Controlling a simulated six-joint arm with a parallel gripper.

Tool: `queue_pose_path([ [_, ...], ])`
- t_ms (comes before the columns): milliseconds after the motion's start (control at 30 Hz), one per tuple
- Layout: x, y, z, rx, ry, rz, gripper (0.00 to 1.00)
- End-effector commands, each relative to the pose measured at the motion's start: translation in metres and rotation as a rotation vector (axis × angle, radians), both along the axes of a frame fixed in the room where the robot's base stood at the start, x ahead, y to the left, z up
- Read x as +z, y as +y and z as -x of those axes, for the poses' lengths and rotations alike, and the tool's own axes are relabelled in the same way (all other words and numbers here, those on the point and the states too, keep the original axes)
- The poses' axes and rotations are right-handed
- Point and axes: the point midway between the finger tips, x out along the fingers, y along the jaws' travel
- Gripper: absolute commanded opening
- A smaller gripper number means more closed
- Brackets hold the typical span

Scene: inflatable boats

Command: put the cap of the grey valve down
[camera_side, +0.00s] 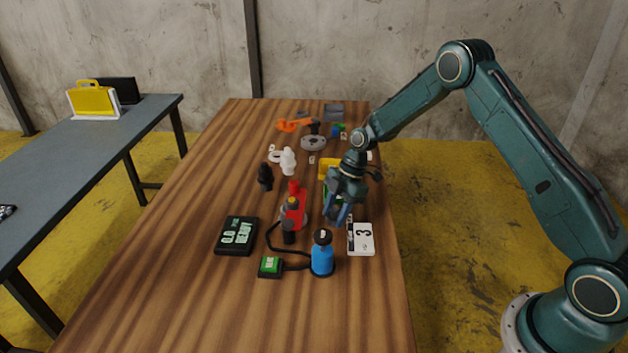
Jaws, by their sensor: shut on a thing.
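A round grey piece (313,143), which may be the grey valve, lies farther back on the table. I cannot tell whether the held thing touches the table.
A blue bottle (322,256), a green-topped box (270,266) and a black display (237,235) stand in front. White (288,161) and black (265,177) pieces are left of my gripper. A yellow piece (327,169) is close behind. The table's front left is clear.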

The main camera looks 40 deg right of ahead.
Motion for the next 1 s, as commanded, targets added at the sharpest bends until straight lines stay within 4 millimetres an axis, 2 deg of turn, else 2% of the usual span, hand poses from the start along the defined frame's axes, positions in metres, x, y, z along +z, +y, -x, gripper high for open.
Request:
queue_pose_path([
  [133,-0.003,0.000,0.000,0.000,0.000,0.000,0.19],
  [167,-0.003,0.000,0.000,0.000,0.000,0.000,0.46],
  [233,-0.003,0.000,0.000,0.000,0.000,0.000,0.60],
  [267,-0.003,0.000,0.000,0.000,0.000,0.000,0.62],
  [667,0.000,0.000,0.000,0.000,0.000,0.000,0.62],
  [867,0.014,-0.006,0.000,0.000,-0.002,-0.001,0.62],
  [1000,0.031,-0.013,0.001,-0.001,-0.003,0.000,0.62],
])
